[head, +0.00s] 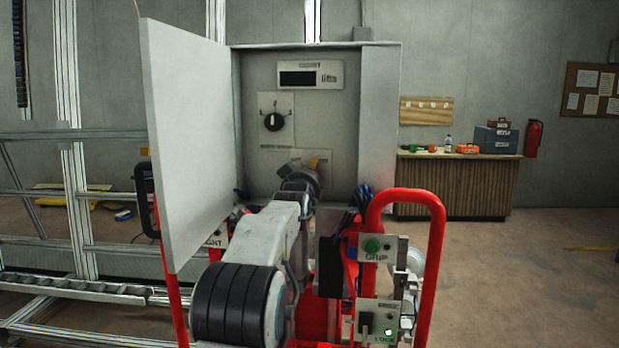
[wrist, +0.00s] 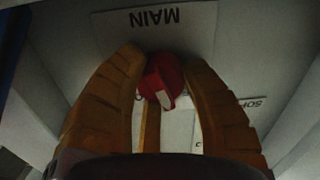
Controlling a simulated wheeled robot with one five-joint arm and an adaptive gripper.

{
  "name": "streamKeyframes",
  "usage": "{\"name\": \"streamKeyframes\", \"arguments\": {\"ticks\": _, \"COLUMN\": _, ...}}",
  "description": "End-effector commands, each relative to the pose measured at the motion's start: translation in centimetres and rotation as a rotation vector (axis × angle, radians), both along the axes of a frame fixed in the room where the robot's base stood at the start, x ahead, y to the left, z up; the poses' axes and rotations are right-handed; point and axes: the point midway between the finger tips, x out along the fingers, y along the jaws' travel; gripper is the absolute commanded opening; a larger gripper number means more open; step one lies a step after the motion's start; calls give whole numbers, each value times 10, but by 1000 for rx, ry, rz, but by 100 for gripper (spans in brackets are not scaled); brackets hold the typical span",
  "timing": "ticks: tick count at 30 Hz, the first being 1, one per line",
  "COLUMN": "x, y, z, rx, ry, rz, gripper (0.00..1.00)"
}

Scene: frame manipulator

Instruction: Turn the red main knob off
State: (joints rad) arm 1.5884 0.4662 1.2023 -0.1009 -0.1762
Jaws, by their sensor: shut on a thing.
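The red main knob (wrist: 165,82) shows in the wrist view just below the plate marked MAIN (wrist: 155,28), which appears upside down. My gripper (wrist: 164,75) has its yellow-brown fingers shut on the knob, one on each side. The knob's pale pointer mark slants toward the lower right in that view. In the head view my arm reaches into the open grey cabinet (head: 345,110), and the wrist hides the red knob there.
The cabinet door (head: 185,135) stands open on the left. A black knob (head: 273,121) and a display (head: 297,78) sit above my wrist. The cabinet's side walls are close around the arm. A workbench (head: 450,185) stands at the back right.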

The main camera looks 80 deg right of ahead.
Motion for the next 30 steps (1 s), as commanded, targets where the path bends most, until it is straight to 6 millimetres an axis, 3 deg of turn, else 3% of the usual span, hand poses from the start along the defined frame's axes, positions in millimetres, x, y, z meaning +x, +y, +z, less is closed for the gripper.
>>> {"name": "streamKeyframes", "arguments": {"ticks": 6, "x": 0, "y": -1, "z": -9, "rx": 15, "ry": 86, "rz": 0, "gripper": 8}}
{"name": "streamKeyframes", "arguments": {"ticks": 21, "x": -1, "y": -2, "z": -7, "rx": 39, "ry": 407, "rz": 3, "gripper": 8}}
{"name": "streamKeyframes", "arguments": {"ticks": 30, "x": -2, "y": -2, "z": -7, "rx": 47, "ry": 500, "rz": 4, "gripper": 8}}
